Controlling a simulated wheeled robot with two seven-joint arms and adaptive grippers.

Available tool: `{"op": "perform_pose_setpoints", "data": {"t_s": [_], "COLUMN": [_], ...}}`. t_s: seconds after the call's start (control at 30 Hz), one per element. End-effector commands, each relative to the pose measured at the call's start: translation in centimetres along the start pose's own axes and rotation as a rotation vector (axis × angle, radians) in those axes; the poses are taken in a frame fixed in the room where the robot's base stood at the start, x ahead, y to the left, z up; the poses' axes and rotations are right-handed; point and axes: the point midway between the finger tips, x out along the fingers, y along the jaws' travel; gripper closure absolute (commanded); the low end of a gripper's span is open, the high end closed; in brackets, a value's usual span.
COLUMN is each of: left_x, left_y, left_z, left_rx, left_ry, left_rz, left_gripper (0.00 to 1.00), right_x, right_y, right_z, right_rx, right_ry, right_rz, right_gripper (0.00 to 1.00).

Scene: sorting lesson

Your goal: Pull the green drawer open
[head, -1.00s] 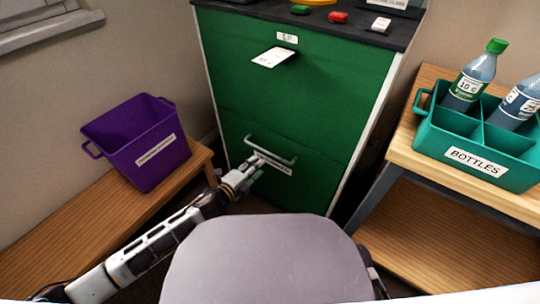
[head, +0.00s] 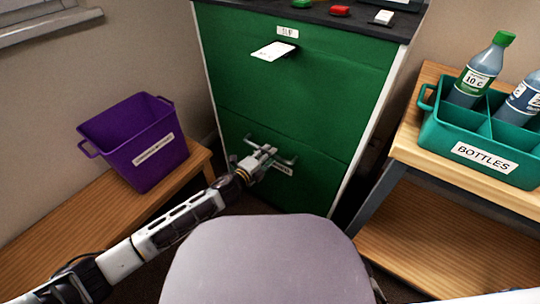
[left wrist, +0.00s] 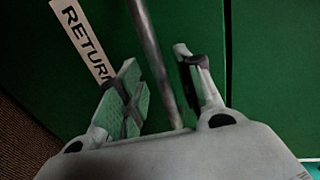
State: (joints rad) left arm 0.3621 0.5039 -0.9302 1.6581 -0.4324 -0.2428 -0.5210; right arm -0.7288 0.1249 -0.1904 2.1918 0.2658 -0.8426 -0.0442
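The green drawer (head: 309,173) is the lower front of a green cabinet and looks shut. Its grey bar handle (head: 284,160) is partly hidden by my left gripper (head: 265,154). In the left wrist view, the handle bar (left wrist: 149,40) runs between the two fingers of my left gripper (left wrist: 163,88), with a gap showing on both sides. The fingers are open around the bar. A white label (left wrist: 80,35) reading "RETURN" lies beside the left finger; its end is hidden. My right gripper is not in view.
A white card (head: 273,51) sticks out of the upper green front. A purple bin (head: 133,140) stands on a wooden bench at left. A teal bottle crate (head: 455,133) with bottles stands on a wooden shelf at right. A grey rounded surface (head: 265,260) fills the near middle.

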Motion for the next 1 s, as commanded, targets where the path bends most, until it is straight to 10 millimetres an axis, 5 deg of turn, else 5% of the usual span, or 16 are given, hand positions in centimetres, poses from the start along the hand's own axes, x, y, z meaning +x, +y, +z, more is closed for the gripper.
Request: {"op": "perform_pose_setpoints", "data": {"t_s": [0.67,0.93,1.0], "left_x": [2.0,1.9,1.9], "left_y": [0.0,0.0,0.0], "left_z": [0.0,0.0,0.0], "left_rx": [0.000,0.000,0.000], "left_ry": [0.000,0.000,0.000], "left_rz": [0.000,0.000,0.000], "left_gripper": [0.65,0.98,1.00], "right_x": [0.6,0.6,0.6], "right_y": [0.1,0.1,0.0], "right_z": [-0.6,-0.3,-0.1], "right_rx": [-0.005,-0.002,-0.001], "right_ry": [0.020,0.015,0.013], "right_rz": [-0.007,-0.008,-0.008], "right_gripper": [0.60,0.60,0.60]}}
